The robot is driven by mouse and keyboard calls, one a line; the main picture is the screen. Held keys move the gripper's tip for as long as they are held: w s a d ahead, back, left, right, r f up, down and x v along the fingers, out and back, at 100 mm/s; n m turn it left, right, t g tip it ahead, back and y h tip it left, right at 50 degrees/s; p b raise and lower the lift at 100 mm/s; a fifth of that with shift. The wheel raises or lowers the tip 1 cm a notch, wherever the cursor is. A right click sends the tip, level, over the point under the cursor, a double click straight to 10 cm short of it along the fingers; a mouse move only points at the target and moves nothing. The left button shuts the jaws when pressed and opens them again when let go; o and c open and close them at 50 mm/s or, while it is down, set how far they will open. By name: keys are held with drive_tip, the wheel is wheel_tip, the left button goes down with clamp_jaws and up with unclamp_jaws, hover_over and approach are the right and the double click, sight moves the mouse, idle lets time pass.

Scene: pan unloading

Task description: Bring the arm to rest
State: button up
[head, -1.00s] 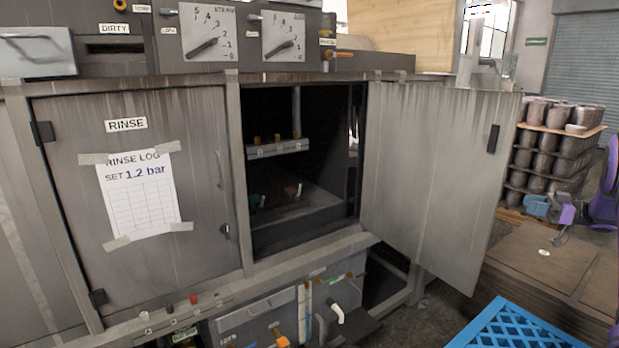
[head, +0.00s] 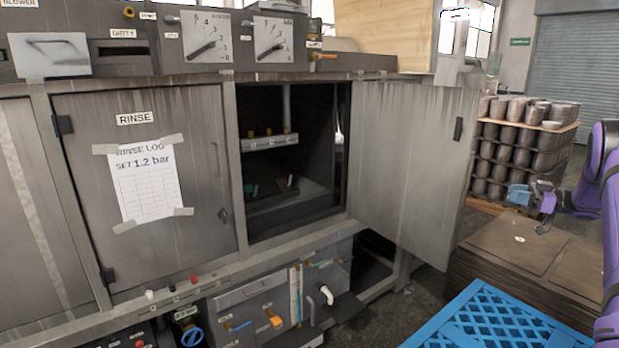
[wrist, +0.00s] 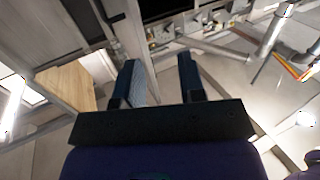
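My gripper (head: 541,208) is at the right of the head view, at the end of my purple arm (head: 612,210), in front of the stacked pots. In the wrist view its two blue-dark fingers (wrist: 160,85) stand well apart with nothing between them. The gripper is open, empty and clear of any surface. Part of my arm is cut off by the right edge of the head view.
A grey washing machine fills the left and middle, its right door (head: 412,165) swung open. Inside is a dark chamber (head: 290,205). A blue lattice crate (head: 485,322) stands front right, near brown boxes (head: 520,255). Stacked pots (head: 515,150) stand behind.

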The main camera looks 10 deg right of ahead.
drive_tip(key=w+a+r+m+t+h, duration=0.2)
drive_tip(key=w+a+r+t+h, duration=0.15)
drive_tip(key=r, duration=0.55)
drive_tip(key=w+a+r+m+t+h, duration=0.25)
drive_tip(key=a+r+h, duration=0.25)
drive_tip(key=r, duration=0.5)
drive_tip(key=s+a+r+m+h, duration=0.5)
drive_tip(key=s+a+r+h, duration=0.25)
drive_tip(key=a+r, duration=0.2)
drive_tip(key=s+a+f+g, duration=0.3)
drive_tip(key=s+a, duration=0.4)
drive_tip(key=s, duration=0.6)
drive_tip(key=s+a+f+m+g, duration=0.1)
drive_tip(key=s+a+f+g, duration=0.3)
drive_tip(key=s, duration=1)
drive_tip(key=s+a+f+m+g+y, duration=0.1)
drive_tip(key=s+a+f+g, duration=0.3)
drive_tip(key=s+a, duration=0.6)
drive_tip(key=s+f, duration=0.2)
drive_tip(key=s, duration=0.2)
drive_tip(key=shift+s+a, duration=0.25)
drive_tip(key=shift+a, duration=0.05)
